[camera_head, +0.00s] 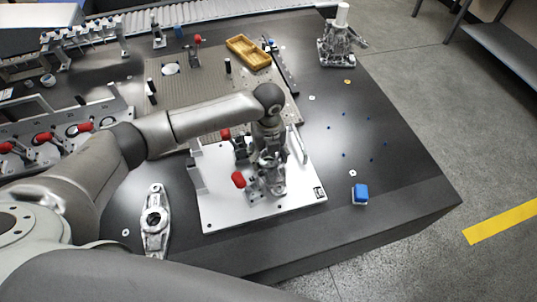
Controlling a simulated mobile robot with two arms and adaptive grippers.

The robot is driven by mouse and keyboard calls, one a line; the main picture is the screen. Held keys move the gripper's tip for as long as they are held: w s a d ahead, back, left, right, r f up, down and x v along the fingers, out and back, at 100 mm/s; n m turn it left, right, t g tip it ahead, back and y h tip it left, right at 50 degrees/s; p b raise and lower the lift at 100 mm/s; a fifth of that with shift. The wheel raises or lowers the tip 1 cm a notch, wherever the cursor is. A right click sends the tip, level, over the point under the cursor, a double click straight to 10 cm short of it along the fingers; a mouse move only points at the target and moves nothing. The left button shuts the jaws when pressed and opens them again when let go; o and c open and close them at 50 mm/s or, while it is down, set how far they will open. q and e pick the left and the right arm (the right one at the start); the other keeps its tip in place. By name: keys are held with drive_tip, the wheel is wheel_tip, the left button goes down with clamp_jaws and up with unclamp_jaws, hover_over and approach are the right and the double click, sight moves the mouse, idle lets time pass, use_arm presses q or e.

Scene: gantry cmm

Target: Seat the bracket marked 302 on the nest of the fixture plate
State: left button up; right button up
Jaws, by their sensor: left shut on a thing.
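The white fixture plate (222,208) lies on the dark table, with red-knobbed clamps on it. My left gripper (270,158) points down over the middle of the plate and is shut on a grey metal bracket (276,184). The bracket is at the nest area between the clamps; the gripper hides part of it and the nest, and I cannot tell whether it is fully seated. No number on it is readable. A second metal bracket (155,222) with a round bore lies on the table left of the plate. My right gripper is not in view.
Behind stand a perforated plate (195,92), a yellow tray (247,50) and a metal casting (338,45). A rail with red knobs (50,137) is at left. The table's right side is mostly clear.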

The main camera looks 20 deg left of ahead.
use_arm(q)
drive_tip(key=shift+f+b, duration=0.65)
drive_tip(key=shift+f, duration=0.6)
idle(0.3)
drive_tip(key=o, duration=1.5)
wheel_tip(320, 180, up, 12)
